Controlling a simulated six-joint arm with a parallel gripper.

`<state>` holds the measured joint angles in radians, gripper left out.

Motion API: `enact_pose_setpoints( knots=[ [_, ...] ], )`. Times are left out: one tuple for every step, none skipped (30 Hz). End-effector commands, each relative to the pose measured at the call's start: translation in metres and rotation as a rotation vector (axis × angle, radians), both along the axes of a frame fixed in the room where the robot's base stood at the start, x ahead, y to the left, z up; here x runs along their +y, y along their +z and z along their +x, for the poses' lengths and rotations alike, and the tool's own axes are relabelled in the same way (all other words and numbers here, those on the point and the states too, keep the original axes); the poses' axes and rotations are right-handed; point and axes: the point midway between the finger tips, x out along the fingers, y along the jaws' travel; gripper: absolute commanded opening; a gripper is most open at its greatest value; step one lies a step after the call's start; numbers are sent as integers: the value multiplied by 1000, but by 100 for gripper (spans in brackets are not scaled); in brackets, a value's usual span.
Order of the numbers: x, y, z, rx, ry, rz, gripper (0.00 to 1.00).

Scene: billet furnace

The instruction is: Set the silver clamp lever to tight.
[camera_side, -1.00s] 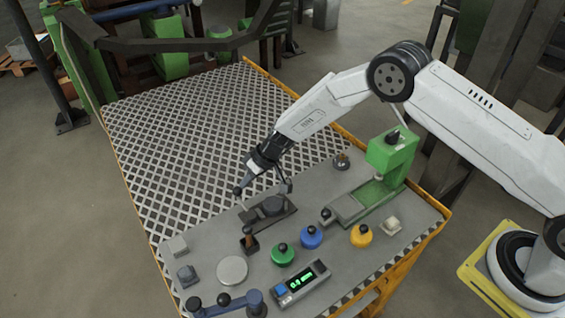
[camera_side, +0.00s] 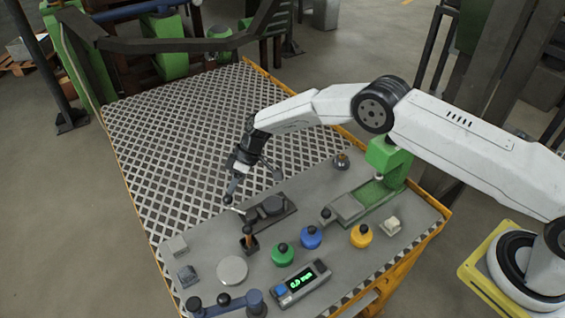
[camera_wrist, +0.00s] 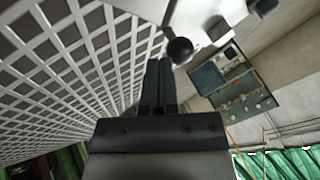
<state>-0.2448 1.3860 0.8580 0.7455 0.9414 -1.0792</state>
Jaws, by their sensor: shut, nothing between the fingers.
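The silver clamp lever (camera_side: 236,210) is a short bright rod with a dark ball knob (camera_side: 227,199) at its end, beside a dark clamp block (camera_side: 270,208) on the grey bench top. It points left in the side view. My gripper (camera_side: 231,191) is shut and empty, with its tips right at the knob. In the wrist view the shut fingers (camera_wrist: 160,65) lie just left of the black knob (camera_wrist: 180,50). I cannot tell whether they touch it.
A wooden-handled stamp (camera_side: 249,240) stands just in front of the clamp. Green (camera_side: 283,254), blue (camera_side: 311,237) and yellow (camera_side: 361,236) knobbed pieces, a digital readout (camera_side: 300,284) and a green press (camera_side: 388,165) stand nearby. The patterned surface (camera_side: 180,140) behind is clear.

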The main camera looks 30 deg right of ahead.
Motion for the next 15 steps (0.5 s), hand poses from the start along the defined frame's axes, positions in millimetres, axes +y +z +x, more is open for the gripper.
enact_pose_setpoints(
  knots=[
    [3,-1,0,0,31,1,0],
    [5,-1,0,-1,50,0,0],
    [6,-1,-1,0,72,0,0],
    [8,-1,-1,0,89,0,0],
    [9,-1,-1,0,105,1,0],
    [10,-1,-2,0,125,0,0],
    [11,-1,-2,0,139,0,0],
    [12,-1,-2,-1,152,0,0],
    [14,-1,-3,0,169,0,0],
    [15,-1,-3,1,181,0,0],
    [15,-1,-3,1,194,0,0],
    [16,-1,-4,0,209,0,0],
    [17,-1,-4,0,221,0,0],
    [18,-1,-4,1,226,0,0],
    [19,0,-5,1,223,0,0]
  ],
)
